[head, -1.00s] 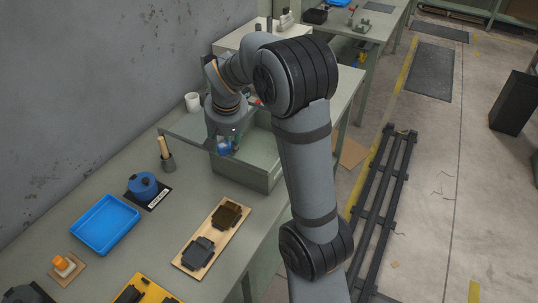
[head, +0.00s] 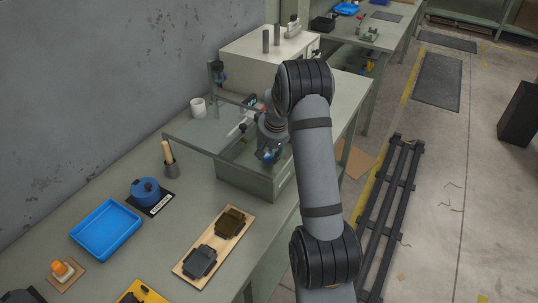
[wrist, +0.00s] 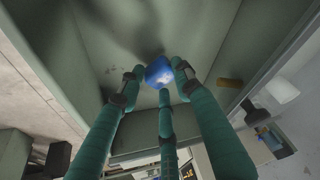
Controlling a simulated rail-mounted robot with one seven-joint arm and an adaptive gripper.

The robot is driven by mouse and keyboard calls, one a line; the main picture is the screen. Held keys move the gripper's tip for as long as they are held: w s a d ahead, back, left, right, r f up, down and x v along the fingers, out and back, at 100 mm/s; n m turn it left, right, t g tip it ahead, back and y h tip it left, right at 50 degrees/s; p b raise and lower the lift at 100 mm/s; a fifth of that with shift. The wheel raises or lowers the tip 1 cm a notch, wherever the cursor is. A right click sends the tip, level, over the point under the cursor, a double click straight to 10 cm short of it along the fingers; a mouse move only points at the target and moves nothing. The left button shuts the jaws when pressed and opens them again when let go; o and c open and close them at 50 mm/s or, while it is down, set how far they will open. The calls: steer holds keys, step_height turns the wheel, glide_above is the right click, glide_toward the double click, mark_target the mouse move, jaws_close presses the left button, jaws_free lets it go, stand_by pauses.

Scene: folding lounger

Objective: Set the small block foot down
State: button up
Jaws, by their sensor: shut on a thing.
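My gripper (head: 268,153) has teal fingers and is over the grey-green open box (head: 240,185) on the bench. In the wrist view, my gripper (wrist: 159,78) is shut on a small blue piece (wrist: 157,70), taken to be the small block foot. The blue piece also shows below my gripper in the head view (head: 268,157). The fingertips cover its sides, so its full shape is hidden. The grey-green surface of the box fills the wrist view behind it. I cannot tell whether the blue piece touches that surface.
A pale cabinet (head: 245,55) stands behind. A blue tray (head: 106,229), a blue round object (head: 146,190) and a wooden board with dark parts (head: 190,271) sit nearer on the bench.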

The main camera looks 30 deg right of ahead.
steer(key=shift+f, duration=0.5)
steer(key=o, duration=1)
steer(key=shift+f, duration=0.1)
steer(key=shift+r, duration=0.25)
steer(key=v, duration=1.2)
steer(key=shift+b, duration=0.4)
